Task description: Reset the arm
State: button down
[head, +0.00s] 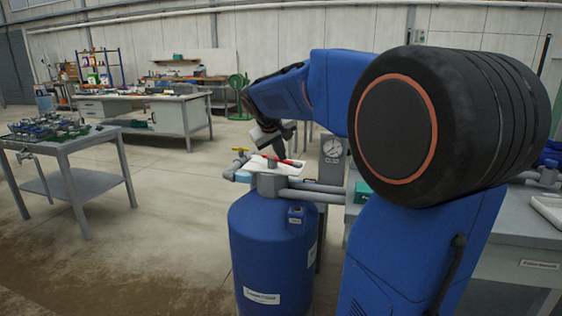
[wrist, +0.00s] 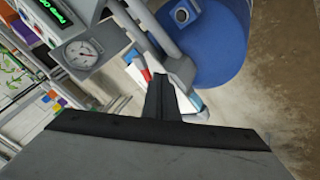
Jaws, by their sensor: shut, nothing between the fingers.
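My gripper (head: 281,153) hangs at the end of my blue arm, above the top of the blue tank (head: 270,262). In the wrist view its dark fingers (wrist: 160,82) are together, with nothing between them. Beyond the fingertips is a white piece with a red part (wrist: 146,75); the red part also shows beside the gripper in the head view (head: 292,162). My arm hides part of the area behind it.
A round gauge (head: 333,147) stands right of the tank top, with grey pipes (head: 318,192) below it. A grey table (head: 60,150) with fittings is at left. A workbench (head: 150,110) stands further back. The floor between is clear.

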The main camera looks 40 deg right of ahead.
jog(key=s+a+f+y, duration=0.2)
jog(key=s+a+f, duration=0.3)
jog(key=s+a, duration=0.3)
jog(key=s+a+f+n+y, duration=0.1)
jog(key=s+a+f, duration=0.5)
jog(key=s, duration=0.6)
jog(key=s+a+f+n+y, duration=0.1)
jog(key=s+a+f+y, duration=0.2)
jog(key=s+a+f, duration=0.3)
jog(key=s+a, duration=0.4)
jog(key=shift+s+t, duration=0.25)
jog(key=shift+t, duration=0.05)
